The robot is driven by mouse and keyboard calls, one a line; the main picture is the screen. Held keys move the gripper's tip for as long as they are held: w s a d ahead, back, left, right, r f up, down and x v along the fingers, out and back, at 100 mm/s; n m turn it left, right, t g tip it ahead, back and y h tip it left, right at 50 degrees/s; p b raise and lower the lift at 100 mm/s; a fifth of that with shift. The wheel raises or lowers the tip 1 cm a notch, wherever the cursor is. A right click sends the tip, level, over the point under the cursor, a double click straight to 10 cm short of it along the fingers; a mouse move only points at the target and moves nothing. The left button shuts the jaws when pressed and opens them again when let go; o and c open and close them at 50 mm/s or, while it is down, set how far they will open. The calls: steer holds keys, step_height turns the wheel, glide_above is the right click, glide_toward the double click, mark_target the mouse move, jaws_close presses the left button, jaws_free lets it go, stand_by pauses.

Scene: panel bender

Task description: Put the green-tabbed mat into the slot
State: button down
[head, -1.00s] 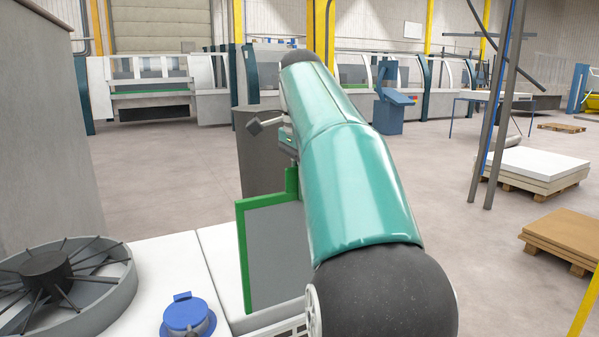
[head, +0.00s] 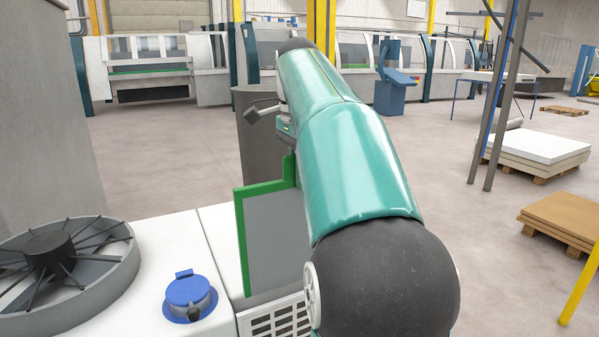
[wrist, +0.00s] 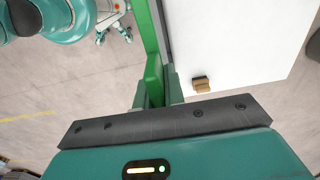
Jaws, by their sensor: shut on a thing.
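The green-tabbed mat is a grey panel (head: 272,240) with a green border, hanging upright in the head view. Its green tab (head: 290,168) sticks up at the top. My gripper (wrist: 157,95) is shut on this tab in the wrist view, where the mat shows nearly edge-on as a green strip (wrist: 144,35). In the head view my arm hides the mat's right part and most of the gripper. I cannot make out the slot in either view.
A white grille (head: 275,322) is below the mat. A grey drum (head: 255,130) stands beyond.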

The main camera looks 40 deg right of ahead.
mark_target(275, 249)
steer(key=shift+f, duration=10.5)
steer(key=c, duration=1.4)
jaws_free()
